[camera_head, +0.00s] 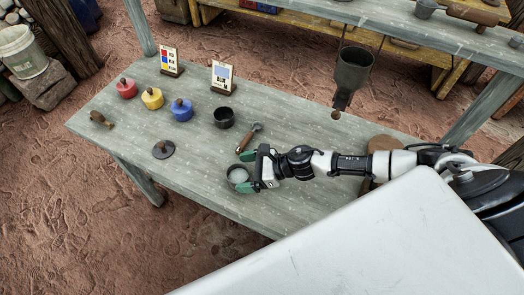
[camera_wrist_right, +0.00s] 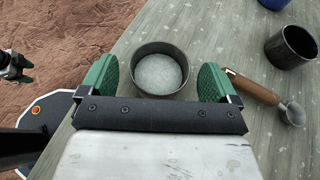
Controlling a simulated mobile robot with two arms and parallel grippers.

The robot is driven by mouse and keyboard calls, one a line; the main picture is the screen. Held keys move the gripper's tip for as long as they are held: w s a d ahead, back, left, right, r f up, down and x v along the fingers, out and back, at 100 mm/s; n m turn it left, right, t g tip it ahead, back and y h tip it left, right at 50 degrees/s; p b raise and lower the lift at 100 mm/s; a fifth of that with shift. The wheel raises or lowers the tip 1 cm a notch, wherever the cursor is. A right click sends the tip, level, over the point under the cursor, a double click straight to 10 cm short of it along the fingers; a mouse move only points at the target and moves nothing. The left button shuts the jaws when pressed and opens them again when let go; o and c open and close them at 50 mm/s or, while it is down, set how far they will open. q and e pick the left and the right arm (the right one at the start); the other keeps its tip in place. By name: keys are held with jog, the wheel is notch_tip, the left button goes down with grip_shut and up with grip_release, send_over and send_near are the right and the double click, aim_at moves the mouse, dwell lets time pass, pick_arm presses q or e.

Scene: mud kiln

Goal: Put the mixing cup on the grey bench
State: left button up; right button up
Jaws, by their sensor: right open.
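A round grey cup (camera_head: 238,175), which looks like the mixing cup, is at the front edge of the grey bench (camera_head: 215,155). It looks upright and set on the boards. Its pale inside shows in the right wrist view (camera_wrist_right: 158,72). My right gripper (camera_head: 243,172) is open, with its green fingers (camera_wrist_right: 162,82) on either side of the cup, small gaps showing. My left gripper (camera_wrist_right: 15,68) shows only at the left edge of the wrist view, away from the bench; its opening is unclear.
A wooden-handled scoop (camera_head: 249,138) and a dark cup (camera_head: 224,117) are close behind. Red (camera_head: 127,88), yellow (camera_head: 152,98) and blue (camera_head: 181,109) lidded pots, a dark disc (camera_head: 163,149) and two cards stand to the left. A funnel (camera_head: 353,70) hangs at the right.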

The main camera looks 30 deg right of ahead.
jog(key=b+v, duration=0.1)
jog(key=v, duration=0.4)
jog(key=b+v, duration=0.2)
jog(key=v, duration=0.3)
jog(key=shift+s+d+f, duration=0.1)
jog(key=shift+d+f, duration=0.05)
jog(key=shift+f, duration=0.05)
jog(key=shift+s+d+r, duration=0.3)
jog(key=shift+d+r, duration=0.2)
jog(key=shift+d, duration=0.05)
